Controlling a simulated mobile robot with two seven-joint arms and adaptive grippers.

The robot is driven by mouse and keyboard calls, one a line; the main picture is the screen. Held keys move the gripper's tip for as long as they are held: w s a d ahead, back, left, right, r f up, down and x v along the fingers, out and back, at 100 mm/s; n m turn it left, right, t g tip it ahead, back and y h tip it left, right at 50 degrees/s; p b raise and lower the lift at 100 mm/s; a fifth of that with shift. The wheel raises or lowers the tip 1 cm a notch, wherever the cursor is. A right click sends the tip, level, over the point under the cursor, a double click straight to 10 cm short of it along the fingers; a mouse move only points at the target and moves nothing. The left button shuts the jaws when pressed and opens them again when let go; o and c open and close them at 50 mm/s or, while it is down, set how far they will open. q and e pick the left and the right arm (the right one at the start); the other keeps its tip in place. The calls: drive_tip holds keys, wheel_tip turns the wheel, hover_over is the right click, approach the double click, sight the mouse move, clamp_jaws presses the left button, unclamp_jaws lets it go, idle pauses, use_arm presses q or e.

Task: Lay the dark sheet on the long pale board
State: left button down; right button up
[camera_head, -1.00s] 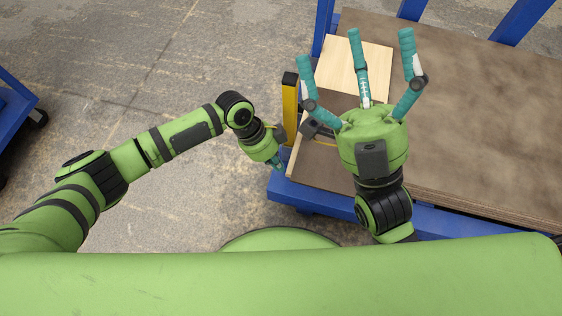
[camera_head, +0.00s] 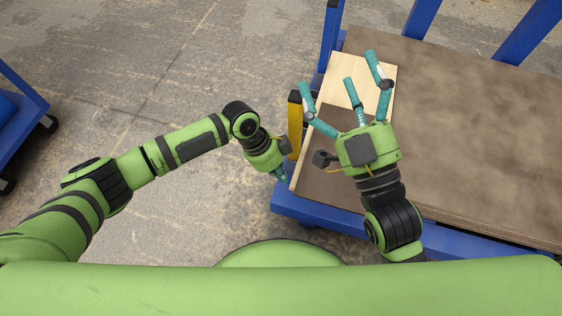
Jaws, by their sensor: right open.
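The long pale board (camera_head: 345,68) lies on the blue cart, along the left side of a larger brown panel. Its bare pale wood shows at the far end, and a thin pale strip shows along its left edge. The dark sheet (camera_head: 326,186) covers its nearer part; whether it lies flat against the board I cannot tell. My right gripper (camera_head: 340,84) is above the board and sheet, its three teal fingers spread, with nothing between them. My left gripper (camera_head: 281,176) is at the cart's left edge beside the sheet's near end; its fingers are mostly hidden.
The large brown panel (camera_head: 480,130) fills the right of the blue cart (camera_head: 302,208). A yellow post (camera_head: 295,125) stands at the cart's left edge, close to my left gripper. Blue uprights rise at the back. Another blue cart (camera_head: 18,125) is at far left, with clear floor between.

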wheel_tip(320, 180, down, 10)
drive_tip(key=w+d+m+g+h+p, duration=0.1)
drive_tip(key=w+d+g+h+p, duration=0.15)
drive_tip(key=g+h, duration=0.2)
drive_tip(key=s+d+f+m+g+h+p, duration=0.1)
drive_tip(key=s+d+f+g, duration=0.2)
drive_tip(key=s+f+g, duration=0.3)
drive_tip(key=s+d+f+g+h+p, duration=0.1)
drive_tip(key=s+d+f+g+h, duration=0.1)
drive_tip(key=s+d+f+g, duration=0.2)
drive_tip(key=shift+s+f+m+g, duration=0.4)
drive_tip(key=shift+s+f+g, duration=0.8)
drive_tip(key=shift+f, duration=0.95)
drive_tip(key=shift+s+d+t, duration=0.1)
drive_tip(key=shift+s+t, duration=0.1)
drive_tip(key=shift+t, duration=0.05)
